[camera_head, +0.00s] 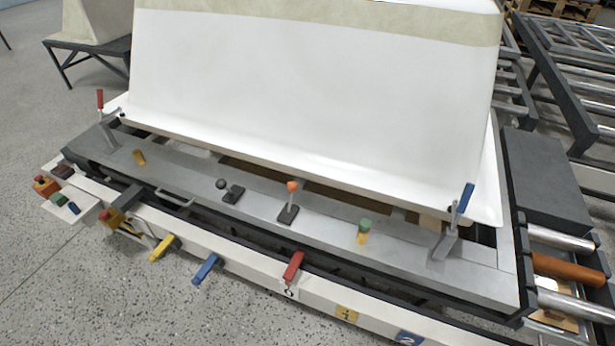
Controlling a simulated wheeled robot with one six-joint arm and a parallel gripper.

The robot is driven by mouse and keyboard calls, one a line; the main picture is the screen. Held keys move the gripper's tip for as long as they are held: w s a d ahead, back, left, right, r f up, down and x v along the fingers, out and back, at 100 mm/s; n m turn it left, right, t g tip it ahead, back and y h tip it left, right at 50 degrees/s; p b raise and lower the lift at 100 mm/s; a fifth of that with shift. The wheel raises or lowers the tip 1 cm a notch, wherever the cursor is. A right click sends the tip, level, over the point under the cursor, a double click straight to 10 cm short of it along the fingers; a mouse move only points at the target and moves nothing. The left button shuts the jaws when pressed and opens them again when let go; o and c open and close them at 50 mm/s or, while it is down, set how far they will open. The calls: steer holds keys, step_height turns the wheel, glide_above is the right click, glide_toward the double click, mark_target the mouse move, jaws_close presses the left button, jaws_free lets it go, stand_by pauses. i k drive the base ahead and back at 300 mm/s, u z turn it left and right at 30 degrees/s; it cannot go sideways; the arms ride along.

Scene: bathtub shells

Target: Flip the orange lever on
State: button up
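The orange lever (292,187) is a round orange knob on a short metal rod. It rises from a dark rectangular base plate (288,214) on the grey metal ledge (330,218) in front of the white tub shell (310,90). The rod looks close to upright in this view; I cannot tell which switch position it is in. Nothing covers the knob. My gripper is not in view.
A black-knobbed lever (222,184) leans left beside it. A green-and-yellow knob (364,228) stands to its right. Yellow (162,248), blue (206,268) and red (293,266) handles line the front rail. Red (100,98) and blue (466,198) upright clamps flank the shell.

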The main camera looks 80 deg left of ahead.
mark_target(292, 186)
steer(key=z, duration=0.05)
steer(key=k, duration=0.35)
steer(key=u, duration=0.65)
steer(key=i, duration=0.25)
steer(key=u, duration=2.2)
steer(key=k, duration=0.65)
steer(key=z, duration=0.4)
steer(key=i, duration=1.35)
steer(key=u, duration=0.55)
